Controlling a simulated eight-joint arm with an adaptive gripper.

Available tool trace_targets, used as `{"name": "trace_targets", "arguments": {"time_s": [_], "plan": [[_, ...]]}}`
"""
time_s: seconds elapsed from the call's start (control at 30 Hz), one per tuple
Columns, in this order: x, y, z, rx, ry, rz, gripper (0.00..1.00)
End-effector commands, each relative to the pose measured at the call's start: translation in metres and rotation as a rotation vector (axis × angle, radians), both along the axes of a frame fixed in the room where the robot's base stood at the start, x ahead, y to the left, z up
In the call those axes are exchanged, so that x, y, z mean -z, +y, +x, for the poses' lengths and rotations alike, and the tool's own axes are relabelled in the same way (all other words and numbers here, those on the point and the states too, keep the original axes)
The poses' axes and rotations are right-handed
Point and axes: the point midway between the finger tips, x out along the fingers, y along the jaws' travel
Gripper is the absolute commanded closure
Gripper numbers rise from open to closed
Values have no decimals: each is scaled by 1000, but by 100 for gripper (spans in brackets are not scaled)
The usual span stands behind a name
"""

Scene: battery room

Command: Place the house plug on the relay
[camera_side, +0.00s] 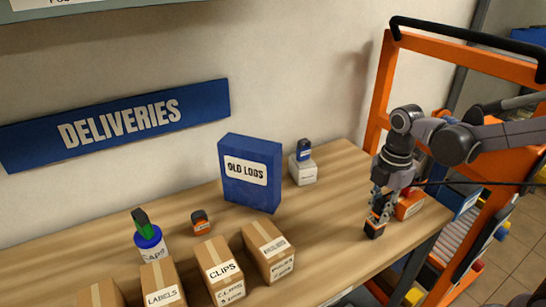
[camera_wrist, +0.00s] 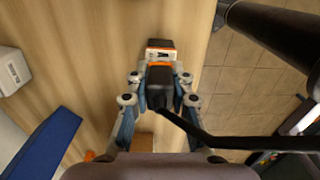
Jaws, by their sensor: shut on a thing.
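My gripper (camera_side: 379,212) is low over the right end of the table, its fingers shut on a black block with an orange band. I take this block to be the house plug (camera_side: 375,230); it also shows between the fingers in the wrist view (camera_wrist: 159,88). Its bottom is close to the tabletop; I cannot tell if it touches. Just beyond it is an orange box with a white label (camera_side: 408,204), possibly the relay; it shows above the plug in the wrist view (camera_wrist: 160,51). Its label is not legible. A black cable (camera_wrist: 195,133) runs right from near the plug.
A blue OLD LOGS box (camera_side: 250,173) and a white box with a blue piece on top (camera_side: 303,172) stand by the wall. Cartons (camera_side: 219,268), a blue tin (camera_side: 150,243) and a small orange-and-black piece (camera_side: 200,222) are left. The table's middle is clear.

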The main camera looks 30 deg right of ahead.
Motion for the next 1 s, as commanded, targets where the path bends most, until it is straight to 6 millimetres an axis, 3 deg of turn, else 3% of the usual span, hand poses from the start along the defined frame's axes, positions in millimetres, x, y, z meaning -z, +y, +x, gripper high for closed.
{"name": "trace_targets", "arguments": {"time_s": [0.2, 0.23, 0.3, 0.67, 1.0], "plan": [[4, 0, 0, 0, 0, 0, 100], [4, 0, 0, 0, 0, 0, 73], [3, 0, 0, 0, 0, 0, 56], [1, 0, 0, 0, 0, 0, 56], [-36, 0, 0, 0, 1, -1, 56]]}}
